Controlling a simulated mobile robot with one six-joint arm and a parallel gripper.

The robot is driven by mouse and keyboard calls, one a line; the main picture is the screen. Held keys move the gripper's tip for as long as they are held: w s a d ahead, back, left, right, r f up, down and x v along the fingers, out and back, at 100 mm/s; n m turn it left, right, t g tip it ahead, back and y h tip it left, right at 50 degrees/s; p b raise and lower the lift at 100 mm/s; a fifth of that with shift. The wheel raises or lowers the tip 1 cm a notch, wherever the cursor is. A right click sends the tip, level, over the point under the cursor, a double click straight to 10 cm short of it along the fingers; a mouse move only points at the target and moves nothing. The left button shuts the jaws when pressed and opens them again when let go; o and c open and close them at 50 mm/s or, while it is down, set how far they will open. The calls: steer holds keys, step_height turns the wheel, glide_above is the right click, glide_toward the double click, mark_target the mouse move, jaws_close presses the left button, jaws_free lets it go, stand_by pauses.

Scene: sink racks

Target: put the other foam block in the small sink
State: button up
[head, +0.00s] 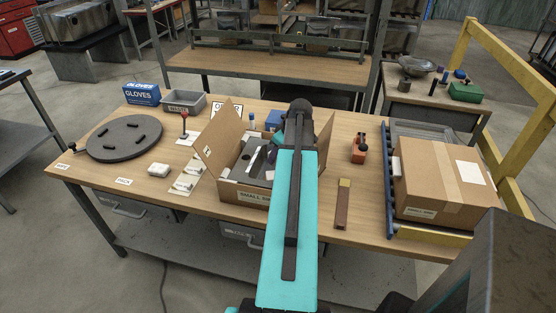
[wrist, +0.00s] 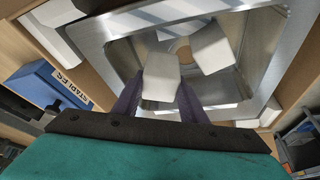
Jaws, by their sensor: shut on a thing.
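In the wrist view my gripper (wrist: 160,86) is shut on a white foam block (wrist: 161,77), with one dark finger on each side of it. The held block is over the open basin of the small metal sink (wrist: 265,60). A second white foam block (wrist: 212,46) lies tilted inside the basin, to the right of the held one. How high the held block is above the basin floor, I cannot tell. In the head view the sink sits in an open cardboard box (head: 215,141) with a "small sink" label. My arm hides the gripper and much of the box there.
White corner pads (wrist: 56,44) sit between sink and box. A blue staples box (wrist: 50,88) stands beside the box. The open flaps stick up. A closed carton (head: 440,180) is at the right, a round dark turntable (head: 124,138) at the left. A white block (head: 159,170) lies on the table.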

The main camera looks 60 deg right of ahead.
steer(key=shift+f+p, duration=0.45)
steer(key=shift+f, duration=1.4)
steer(key=shift+f, duration=0.2)
steer(key=o, duration=1)
steer(key=shift+r, duration=0.25)
steer(key=b+v, duration=0.2)
steer(key=v, duration=1)
